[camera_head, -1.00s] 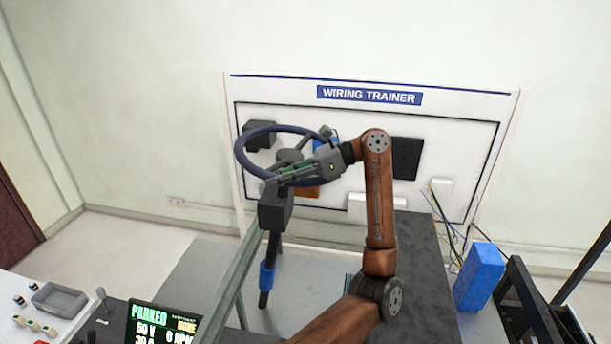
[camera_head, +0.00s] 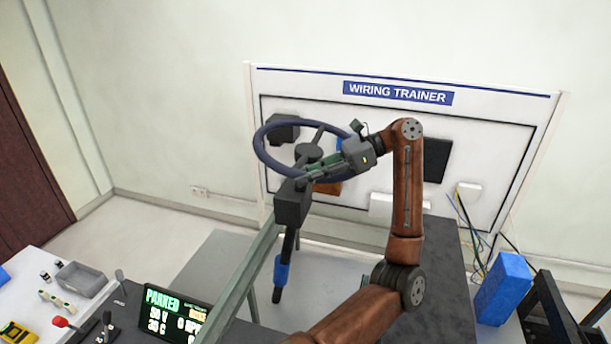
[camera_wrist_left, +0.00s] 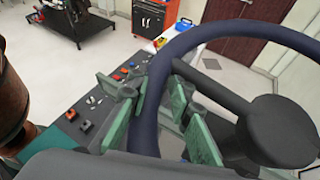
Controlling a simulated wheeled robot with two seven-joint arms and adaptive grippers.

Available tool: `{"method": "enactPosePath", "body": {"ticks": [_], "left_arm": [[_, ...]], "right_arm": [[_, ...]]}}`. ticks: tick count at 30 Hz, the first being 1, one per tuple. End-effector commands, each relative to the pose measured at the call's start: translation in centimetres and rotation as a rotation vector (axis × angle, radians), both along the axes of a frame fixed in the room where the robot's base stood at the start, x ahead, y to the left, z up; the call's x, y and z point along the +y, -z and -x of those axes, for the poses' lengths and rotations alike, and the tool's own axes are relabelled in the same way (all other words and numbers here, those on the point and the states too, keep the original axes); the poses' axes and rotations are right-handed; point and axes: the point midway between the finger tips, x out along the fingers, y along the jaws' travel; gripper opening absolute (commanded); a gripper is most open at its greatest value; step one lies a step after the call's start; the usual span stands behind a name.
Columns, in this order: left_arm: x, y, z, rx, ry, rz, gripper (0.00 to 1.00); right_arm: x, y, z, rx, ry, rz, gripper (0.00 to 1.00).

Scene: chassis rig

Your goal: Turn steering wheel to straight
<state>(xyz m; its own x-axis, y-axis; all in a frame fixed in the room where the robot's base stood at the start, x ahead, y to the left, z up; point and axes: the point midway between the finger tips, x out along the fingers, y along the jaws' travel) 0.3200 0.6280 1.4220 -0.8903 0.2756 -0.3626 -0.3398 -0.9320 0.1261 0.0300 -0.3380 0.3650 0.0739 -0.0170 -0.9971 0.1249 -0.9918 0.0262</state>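The steering wheel (camera_head: 259,155) is a dark blue ring with a dark hub (camera_head: 308,153), standing tilted on a column in front of the wiring panel. A dark spoke runs from the hub toward the upper right in the head view. My left gripper (camera_head: 320,168) is at the near right part of the rim. In the left wrist view the rim (camera_wrist_left: 150,112) passes between the green fingers of my left gripper (camera_wrist_left: 158,115). The fingers are spread, with gaps beside the rim. The hub (camera_wrist_left: 283,130) is to their right. My right gripper is in neither view.
The wiring trainer panel (camera_head: 490,112) stands behind the wheel. A green-grey beam (camera_head: 243,272) runs up to the column. A display (camera_head: 172,314) reading PARKED is at the lower left. A blue box (camera_head: 503,288) and loose wires (camera_head: 470,225) are at the right.

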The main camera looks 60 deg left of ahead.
Motion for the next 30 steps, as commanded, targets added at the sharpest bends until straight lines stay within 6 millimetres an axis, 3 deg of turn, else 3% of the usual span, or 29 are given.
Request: {"method": "enactPosePath", "body": {"ticks": [8,17,30], "left_arm": [[0.0,0.0,0.0,-0.001,0.001,0.001,0.37],[0.0,0.0,0.0,-0.001,0.0,0.001,0.37],[-1.4,-2.0,-4.9,-0.003,0.002,0.007,0.37]], "right_arm": [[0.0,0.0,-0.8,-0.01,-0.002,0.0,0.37],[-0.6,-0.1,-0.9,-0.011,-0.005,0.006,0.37],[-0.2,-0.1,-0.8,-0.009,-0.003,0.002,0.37]]}}
